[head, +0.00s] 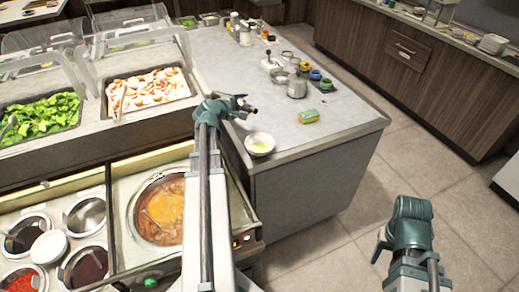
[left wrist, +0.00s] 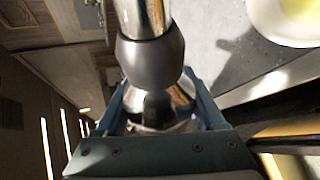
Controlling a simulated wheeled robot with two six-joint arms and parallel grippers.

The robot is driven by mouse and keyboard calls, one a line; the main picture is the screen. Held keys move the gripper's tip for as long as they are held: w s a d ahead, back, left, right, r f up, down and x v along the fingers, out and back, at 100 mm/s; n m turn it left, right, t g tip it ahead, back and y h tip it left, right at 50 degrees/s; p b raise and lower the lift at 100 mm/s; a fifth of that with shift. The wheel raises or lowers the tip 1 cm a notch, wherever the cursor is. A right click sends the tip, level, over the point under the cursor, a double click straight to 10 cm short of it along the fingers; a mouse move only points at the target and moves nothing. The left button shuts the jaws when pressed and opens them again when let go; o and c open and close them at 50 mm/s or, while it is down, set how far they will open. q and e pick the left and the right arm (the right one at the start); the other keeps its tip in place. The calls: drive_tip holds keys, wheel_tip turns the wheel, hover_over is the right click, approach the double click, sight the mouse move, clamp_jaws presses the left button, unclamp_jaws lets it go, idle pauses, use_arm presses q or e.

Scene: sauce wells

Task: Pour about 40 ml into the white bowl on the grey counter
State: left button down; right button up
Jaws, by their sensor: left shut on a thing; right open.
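The white bowl (head: 259,151) stands upright on the grey counter (head: 340,122), near its front left edge, with pale yellow liquid in it. Part of the bowl (left wrist: 268,32) shows at the top right of the left wrist view. My left gripper (head: 243,105) is above the counter, behind and a little left of the bowl. In the left wrist view it is shut on a dark grey and shiny metal vessel (left wrist: 150,58), whose far end is out of view. I see no stream of liquid. My right gripper (head: 381,246) is open and empty above the floor, right of the counter.
A green and yellow sponge (head: 309,116) lies right of the bowl. Metal pots (head: 297,87) and small jars stand behind it. Left are food trays (head: 150,93) under clear guards and sauce wells, with a large orange-brown soup well (head: 163,209). Open floor lies right.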

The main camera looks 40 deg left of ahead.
use_arm(q)
wheel_tip(320, 180, down, 7)
drive_tip(key=b, duration=0.6)
drive_tip(key=shift+d+f, duration=0.1)
drive_tip(key=shift+f, duration=0.05)
use_arm(e)
wheel_tip(320, 180, down, 7)
use_arm(q)
drive_tip(key=d+r+n+h+p, duration=0.4)
drive_tip(key=r+n+h+p, duration=0.4)
drive_tip(key=r+p, duration=0.3)
drive_tip(key=shift+s+r+n+g+h, duration=0.15)
drive_tip(key=shift+r+n+g+h, duration=0.2)
drive_tip(key=shift+r+h, duration=0.35)
use_arm(e)
wheel_tip(320, 180, up, 11)
use_arm(q)
drive_tip(key=shift+d+r, duration=0.1)
